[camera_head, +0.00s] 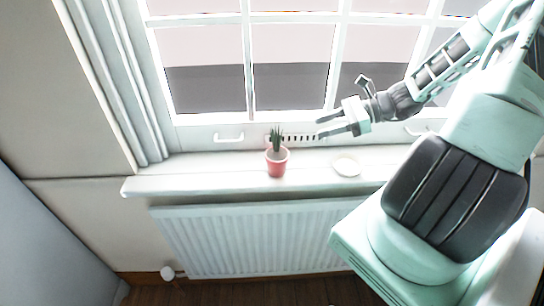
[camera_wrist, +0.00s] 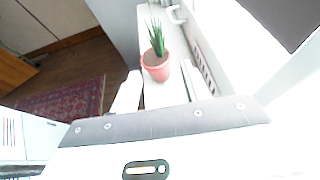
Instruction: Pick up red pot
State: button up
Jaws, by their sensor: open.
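The red pot (camera_head: 277,162) stands upright on the white windowsill (camera_head: 200,178) and holds a spiky green plant (camera_head: 277,138). In the wrist view the red pot (camera_wrist: 156,68) shows just beyond my fingertips, roughly in line with the space between them. My gripper (camera_head: 320,128) is open and empty, to the right of the pot and above the sill, apart from the pot. In the wrist view my gripper (camera_wrist: 162,78) shows its two pale fingers spread on either side.
A small white round dish (camera_head: 346,166) lies on the sill right of the pot. The window (camera_head: 290,60) with its handles (camera_head: 229,138) rises behind the sill. A white radiator (camera_head: 260,240) is below. The sill left of the pot is clear. A patterned rug (camera_wrist: 62,104) lies on the floor.

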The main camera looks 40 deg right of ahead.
jog(key=p, duration=0.2)
send_near(274, 150)
jog(key=w+a, duration=0.3)
jog(key=w, duration=0.1)
jog(key=x, duration=0.1)
jog(key=p+x, duration=0.1)
jog(key=x, duration=0.1)
jog(key=p+x, duration=0.1)
jog(key=shift+a+r, duration=0.3)
jog(key=shift+a, duration=0.2)
jog(key=shift+w+a+f+p, duration=0.25)
jog(key=shift+a+f+p, duration=0.05)
jog(key=shift+p, duration=0.05)
grip_shut()
